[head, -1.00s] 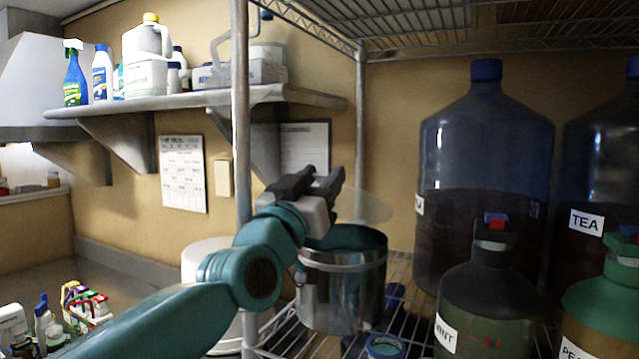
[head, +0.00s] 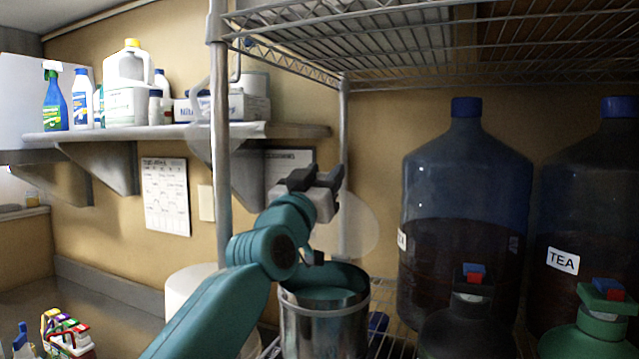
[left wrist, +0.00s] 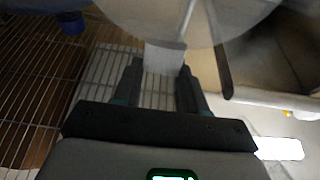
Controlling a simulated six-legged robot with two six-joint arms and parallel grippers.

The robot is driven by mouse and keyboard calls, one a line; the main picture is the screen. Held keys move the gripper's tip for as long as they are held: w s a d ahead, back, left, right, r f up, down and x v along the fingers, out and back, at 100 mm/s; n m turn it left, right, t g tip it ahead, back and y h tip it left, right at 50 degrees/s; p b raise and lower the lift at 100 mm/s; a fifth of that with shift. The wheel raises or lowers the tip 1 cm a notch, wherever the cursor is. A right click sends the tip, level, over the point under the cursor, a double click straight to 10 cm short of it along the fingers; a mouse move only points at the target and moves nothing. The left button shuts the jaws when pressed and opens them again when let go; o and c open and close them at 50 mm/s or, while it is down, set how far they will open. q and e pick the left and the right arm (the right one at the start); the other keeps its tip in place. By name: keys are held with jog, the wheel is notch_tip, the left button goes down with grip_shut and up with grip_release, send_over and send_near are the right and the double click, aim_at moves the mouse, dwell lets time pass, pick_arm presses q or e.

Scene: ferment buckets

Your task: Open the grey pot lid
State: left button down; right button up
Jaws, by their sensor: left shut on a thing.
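The steel pot (head: 324,325) stands on the wire rack in the head view, its teal inside showing through the open top. The lid is a pale, see-through grey disc (head: 358,228), tilted steeply above and behind the pot's rim, apart from it. My left gripper (head: 316,182) is above the pot, beside the lid. In the left wrist view the fingers (left wrist: 160,70) are shut on the lid's pale handle (left wrist: 165,57), with the disc (left wrist: 190,18) beyond it. The lid's left part is hidden by my arm in the head view. My right gripper is not in view.
Large dark jugs (head: 455,205) stand right of the pot, with smaller bottles (head: 600,325) in front. A rack post (head: 220,150) rises left of my gripper, and an upper wire shelf (head: 400,60) hangs overhead. A white bucket (head: 190,285) stands left of the pot.

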pick_arm(q)
jog(key=shift+r, duration=0.55)
jog(key=c, duration=0.6)
grip_release()
jog(key=shift+s, duration=0.1)
jog(key=shift+s+f, duration=0.1)
jog(key=shift+f+b, duration=0.25)
jog(key=shift+b, duration=0.05)
jog(key=b+v, duration=1.6)
jog(key=b, duration=0.1)
jog(key=shift+s, duration=0.15)
